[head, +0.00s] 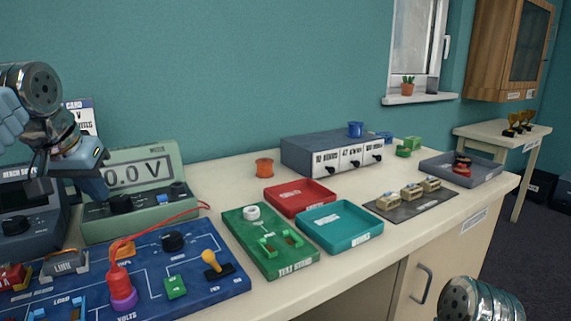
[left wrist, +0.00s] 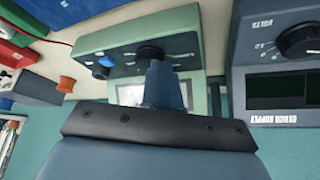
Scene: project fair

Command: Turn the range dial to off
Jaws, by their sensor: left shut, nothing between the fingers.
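The green meter (head: 130,185) stands at the back left of the bench, its screen reading 0.0 V. Its black range dial (head: 120,204) sits on the sloping front panel, left of a blue knob (head: 172,192). The left wrist view shows the meter upside down, with the dial (left wrist: 150,52) partly behind my fingers. My left gripper (head: 100,195) is shut and empty, its tips close to the dial. I cannot tell whether they touch it. The dial's pointer and range marks are too small to read. My right gripper is not in view.
A bench supply (left wrist: 275,75) stands beside the meter. A blue circuit board (head: 200,270) lies in front, with a red lead (head: 160,222) running up past the meter. A green board (head: 268,262), red tray (head: 300,207) and teal tray (head: 340,238) lie to the right.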

